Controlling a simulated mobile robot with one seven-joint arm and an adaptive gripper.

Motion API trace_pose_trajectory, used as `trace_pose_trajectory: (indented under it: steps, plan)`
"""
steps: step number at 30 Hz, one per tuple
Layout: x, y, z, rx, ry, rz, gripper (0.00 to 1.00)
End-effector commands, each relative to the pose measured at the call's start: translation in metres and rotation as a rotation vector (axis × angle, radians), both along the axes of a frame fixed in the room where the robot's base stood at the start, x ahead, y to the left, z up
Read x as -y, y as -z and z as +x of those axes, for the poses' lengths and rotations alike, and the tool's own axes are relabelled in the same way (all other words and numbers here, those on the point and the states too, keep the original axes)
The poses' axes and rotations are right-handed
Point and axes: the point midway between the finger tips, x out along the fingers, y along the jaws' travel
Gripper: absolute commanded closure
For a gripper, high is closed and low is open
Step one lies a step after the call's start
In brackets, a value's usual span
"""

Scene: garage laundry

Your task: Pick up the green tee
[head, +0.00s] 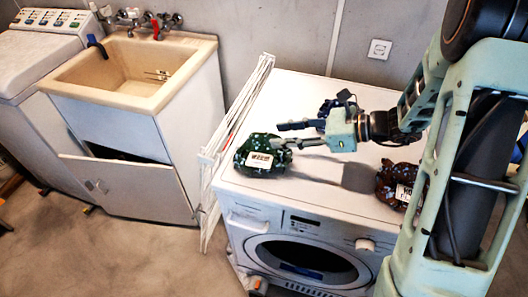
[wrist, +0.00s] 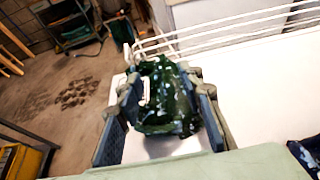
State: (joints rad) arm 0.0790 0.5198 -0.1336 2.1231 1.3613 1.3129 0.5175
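The green tee (head: 262,155) is a crumpled dark green bundle with a white label, near the left front corner of the white washing machine top (head: 300,98). My gripper (head: 280,134) reaches in from the right, with its fingertips at the tee's upper right edge in the head view. In the wrist view my gripper (wrist: 163,95) has its fingers wide apart, one on each side of the green tee (wrist: 165,100). I cannot tell whether the fingers press on the cloth. The tee's underside is hidden.
A brown bundle with a label (head: 385,186) lies to the right, partly behind my arm. A dark blue item (head: 325,108) shows behind my gripper. A white drying rack (head: 232,125) stands close along the machine's left side. A sink (head: 140,75) is further left.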

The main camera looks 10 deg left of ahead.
Motion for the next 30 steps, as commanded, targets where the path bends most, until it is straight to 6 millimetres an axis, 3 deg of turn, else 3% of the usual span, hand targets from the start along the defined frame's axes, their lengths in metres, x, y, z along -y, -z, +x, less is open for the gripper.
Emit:
trace_pose_trajectory:
  steps: [15, 23, 30]
  plan:
    - [-0.051, 0.024, 0.011, 0.000, -0.001, -0.001, 0.65]
    - [-0.053, 0.024, 0.012, 0.001, 0.000, 0.000, 0.65]
    - [-0.053, 0.024, 0.012, 0.001, 0.000, 0.000, 0.91]
